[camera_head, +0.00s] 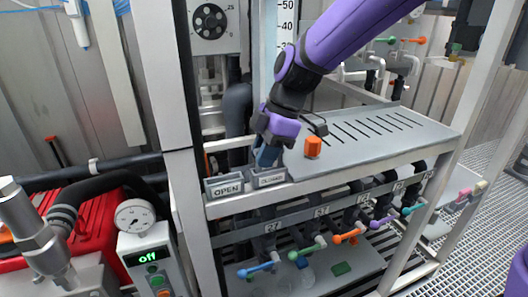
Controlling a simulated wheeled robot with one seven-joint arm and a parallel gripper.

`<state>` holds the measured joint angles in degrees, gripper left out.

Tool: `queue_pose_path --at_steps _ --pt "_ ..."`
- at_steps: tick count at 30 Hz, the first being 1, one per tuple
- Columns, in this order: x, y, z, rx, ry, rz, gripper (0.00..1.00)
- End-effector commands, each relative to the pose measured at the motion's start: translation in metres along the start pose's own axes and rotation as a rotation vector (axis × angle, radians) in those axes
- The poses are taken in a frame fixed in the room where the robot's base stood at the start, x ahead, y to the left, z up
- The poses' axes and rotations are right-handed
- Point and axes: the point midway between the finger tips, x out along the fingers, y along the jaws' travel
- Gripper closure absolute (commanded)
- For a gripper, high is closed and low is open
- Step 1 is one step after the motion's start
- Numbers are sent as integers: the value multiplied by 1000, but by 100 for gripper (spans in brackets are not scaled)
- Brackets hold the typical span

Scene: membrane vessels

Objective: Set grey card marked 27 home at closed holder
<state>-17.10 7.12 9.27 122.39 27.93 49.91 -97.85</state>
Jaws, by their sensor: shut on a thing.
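The closed holder (271,180) is a small grey box labelled CLOSED at the front left of the grey shelf. My purple and black gripper (268,150) points down right over it. It is shut on a thin grey-blue piece (267,157), which I take to be the grey card. The piece reaches down to the closed holder's top. Its marking is not readable, and I cannot tell how deep it sits in the holder.
The open holder (226,188) stands just left of the closed one. A frame post (185,190) stands at left.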

Motion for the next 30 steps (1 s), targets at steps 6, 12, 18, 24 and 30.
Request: queue_pose_path --at_steps 6,12,18,24,30 --pt "1 0 1 0 0 -1 100" --pt "1 0 1 0 0 -1 50" --pt "1 0 0 0 0 -1 50" --pt "-7 0 0 0 0 2 50" --pt "-39 0 0 0 0 4 50"
